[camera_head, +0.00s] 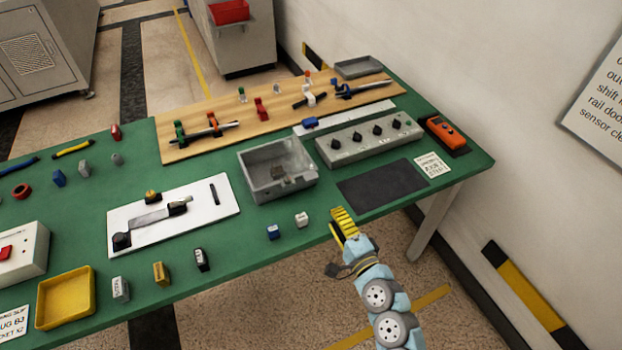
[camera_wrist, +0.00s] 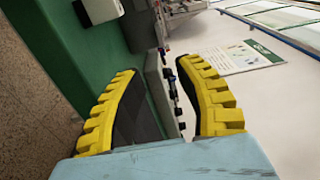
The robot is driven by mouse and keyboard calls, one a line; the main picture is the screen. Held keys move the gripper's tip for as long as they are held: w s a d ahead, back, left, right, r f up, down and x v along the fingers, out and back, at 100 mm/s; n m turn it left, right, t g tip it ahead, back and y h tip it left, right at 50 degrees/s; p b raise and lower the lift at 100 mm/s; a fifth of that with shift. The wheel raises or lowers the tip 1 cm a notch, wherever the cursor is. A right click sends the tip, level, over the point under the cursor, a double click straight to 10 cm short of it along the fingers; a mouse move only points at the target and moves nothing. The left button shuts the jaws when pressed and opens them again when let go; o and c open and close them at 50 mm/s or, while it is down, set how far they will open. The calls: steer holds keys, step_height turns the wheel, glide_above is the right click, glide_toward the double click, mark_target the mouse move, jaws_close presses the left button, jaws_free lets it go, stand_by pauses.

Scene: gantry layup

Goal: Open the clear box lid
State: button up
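The grey box (camera_head: 264,188) stands near the middle of the green table. A see-through lid (camera_head: 272,151) appears to lie over its top, and a small dark item shows inside. My gripper (camera_head: 342,220) is at the table's front edge, to the right of and nearer than the box, apart from it. In the wrist view my gripper (camera_wrist: 160,68) has its two yellow ridged fingers spread with nothing held between them. I cannot make out the box or its lid in the wrist view.
A grey knob panel (camera_head: 369,139) stands right of the box, behind a dark mat (camera_head: 382,187). A white board (camera_head: 173,216) with a lever lies to the left. Small blue (camera_head: 273,232) and white (camera_head: 301,219) blocks stand in front of the box.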

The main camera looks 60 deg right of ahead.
mark_target(312, 178)
steer(key=b+x, duration=0.1)
steer(key=x, duration=1.3)
steer(key=shift+w+d, duration=0.25)
jaws_close()
steer(key=shift+f, duration=0.1)
